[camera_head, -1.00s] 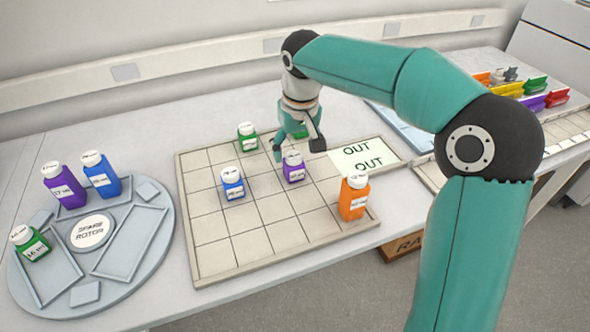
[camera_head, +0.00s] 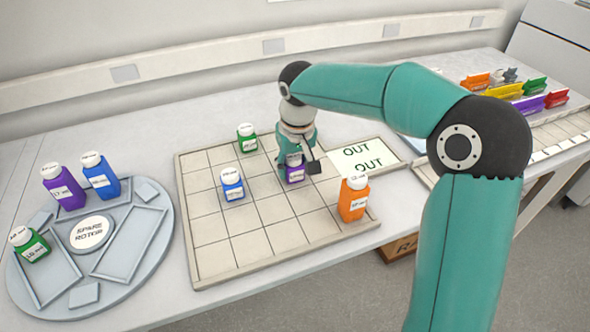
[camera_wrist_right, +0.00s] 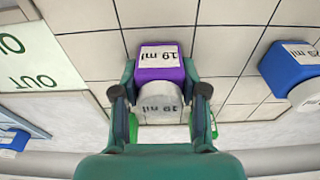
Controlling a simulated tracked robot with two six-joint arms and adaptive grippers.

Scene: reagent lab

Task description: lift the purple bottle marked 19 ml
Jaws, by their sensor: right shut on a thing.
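The purple bottle marked 19 ml (camera_head: 295,175) stands on the gridded tray (camera_head: 215,262). In the right wrist view the purple bottle (camera_wrist_right: 160,73) shows its label and its white cap, also marked 19 ml, between the fingers. My right gripper (camera_head: 297,163) has come down over it from above and is shut on it. In the right wrist view the fingertips of my right gripper (camera_wrist_right: 160,92) press on both sides near the cap. The bottle seems to rest on the tray still. My left gripper is not in view.
On the tray, a blue bottle (camera_head: 232,186) stands left of the gripper, a green bottle (camera_head: 247,139) behind, an orange bottle (camera_head: 353,200) to the right. The spare rotor (camera_head: 75,300) at left holds a purple, a blue and a green bottle. An OUT card (camera_head: 362,157) lies right.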

